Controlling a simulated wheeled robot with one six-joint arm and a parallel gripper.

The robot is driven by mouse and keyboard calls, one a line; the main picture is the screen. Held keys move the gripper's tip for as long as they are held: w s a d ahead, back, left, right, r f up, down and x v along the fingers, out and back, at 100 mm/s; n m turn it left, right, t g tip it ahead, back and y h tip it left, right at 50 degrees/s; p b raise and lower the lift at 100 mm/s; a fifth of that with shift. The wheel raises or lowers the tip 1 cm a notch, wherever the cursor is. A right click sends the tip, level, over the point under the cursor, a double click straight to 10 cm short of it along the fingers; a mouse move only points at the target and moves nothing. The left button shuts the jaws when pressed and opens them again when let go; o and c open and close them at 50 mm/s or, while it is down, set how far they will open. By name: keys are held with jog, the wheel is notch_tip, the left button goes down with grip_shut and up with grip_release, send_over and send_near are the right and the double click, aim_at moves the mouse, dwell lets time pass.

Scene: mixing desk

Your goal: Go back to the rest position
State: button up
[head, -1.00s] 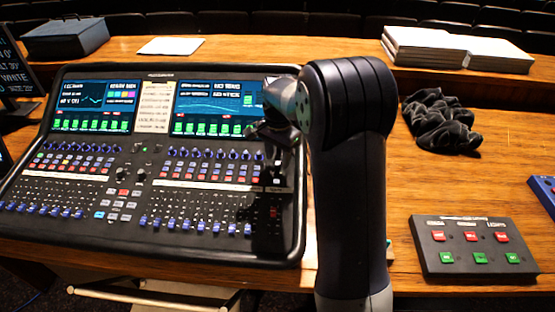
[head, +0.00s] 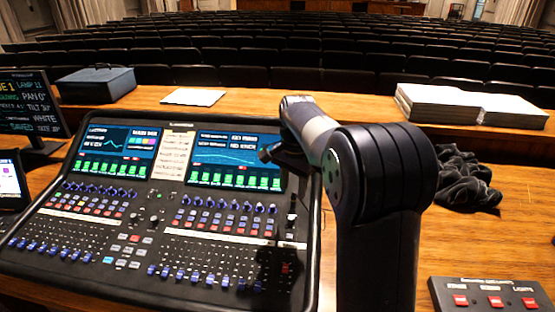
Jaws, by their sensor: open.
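My gripper (head: 272,154) is at the far end of my arm, over the right part of the mixing console (head: 312,250), in front of its right screen. It is small and dark, partly hidden by my arm, and appears open with nothing visible in it. My arm stands upright in the right half of the view and bends away to the left at the top. The console has two lit screens, rows of blue knobs and several faders.
A button box (head: 490,300) is at the lower right, cut off by the frame. Black cloth (head: 465,180) and paper stacks (head: 450,105) lie to the right. A blue case (head: 96,85), white sheet (head: 193,97) and monitor (head: 32,103) stand left. Seat rows lie beyond the desk.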

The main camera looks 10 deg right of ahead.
aim_at(291, 218)
notch_tip(291, 218, down, 11)
jog(key=shift+a+r, duration=0.1)
jog(key=shift+r, duration=0.1)
dwell(0.6)
notch_tip(291, 218, up, 11)
notch_tip(291, 218, down, 11)
jog(key=shift+f+p, duration=0.1)
jog(key=shift+p, duration=0.2)
jog(key=n, duration=0.6)
jog(key=shift+h, duration=0.3)
jog(key=n, duration=0.6)
jog(key=shift+h+b, duration=0.3)
notch_tip(291, 218, up, 11)
jog(key=a, duration=0.1)
